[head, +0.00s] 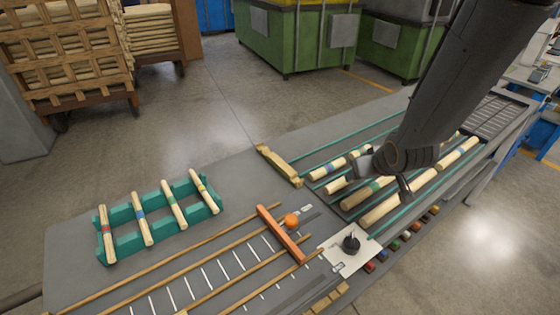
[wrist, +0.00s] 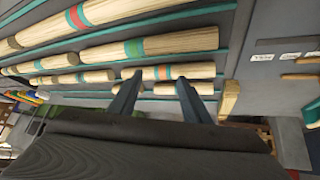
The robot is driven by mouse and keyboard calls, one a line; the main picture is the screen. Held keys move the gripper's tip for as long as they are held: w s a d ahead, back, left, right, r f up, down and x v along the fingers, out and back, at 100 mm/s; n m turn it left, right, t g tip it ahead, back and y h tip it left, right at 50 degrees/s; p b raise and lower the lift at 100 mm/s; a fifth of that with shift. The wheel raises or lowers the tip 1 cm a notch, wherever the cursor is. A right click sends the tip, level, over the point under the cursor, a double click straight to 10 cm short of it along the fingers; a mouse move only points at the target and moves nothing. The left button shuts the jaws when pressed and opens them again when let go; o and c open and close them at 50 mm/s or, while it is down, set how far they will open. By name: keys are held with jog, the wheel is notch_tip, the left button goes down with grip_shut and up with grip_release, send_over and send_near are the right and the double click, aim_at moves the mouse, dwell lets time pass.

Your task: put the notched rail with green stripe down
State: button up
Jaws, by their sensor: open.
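A light wooden piece with a green stripe (head: 368,192) lies in the lanes on the right of the head view. A green-striped piece also shows in the wrist view (wrist: 134,48). Another thin piece with a green stripe (head: 174,204) lies across the teal rack (head: 130,244). I cannot make out notches on any of them. My gripper (head: 384,173) is low over the lanes, open, with nothing seen held. In the wrist view, its two fingers (wrist: 159,80) stand apart in front of a piece with blue and red bands (wrist: 195,70). Contact cannot be told.
Several other pieces lie close around my gripper, including a blue-striped one (head: 327,168) and a long one (head: 458,152). The rack also holds pieces with red, blue and yellow stripes. An orange knob (head: 291,221) and a black knob (head: 351,243) stand up nearby.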

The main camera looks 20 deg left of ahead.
aim_at(276, 158)
jog(key=w+a+y, duration=0.1)
jog(key=a, duration=0.2)
jog(key=a+n+t+y, duration=0.1)
jog(key=a, duration=0.2)
jog(key=w+a+f+n, duration=0.1)
jog(key=a, duration=0.2)
jog(key=shift+w+y+p, duration=0.3)
jog(key=shift+y+p, duration=0.1)
jog(key=a+n+y, duration=0.1)
jog(key=a, duration=0.3)
jog(key=s+a+n+y, duration=0.1)
jog(key=a+y, duration=0.1)
jog(key=a, duration=0.2)
jog(key=a+y+p, duration=0.1)
jog(key=a+y, duration=0.1)
jog(key=a, duration=0.2)
jog(key=shift+s+f+n+t, duration=0.15)
jog(key=shift+f+n+t, duration=0.25)
jog(key=shift+w+d+p+x, duration=0.15)
jog(key=shift+p+x, duration=0.65)
jog(key=shift+x, duration=1.05)
jog(key=shift+w+d+p+x, duration=0.15)
jog(key=shift+p+x, duration=0.65)
jog(key=shift+x, duration=1.1)
jog(key=shift+c, duration=0.2)
grip_shut()
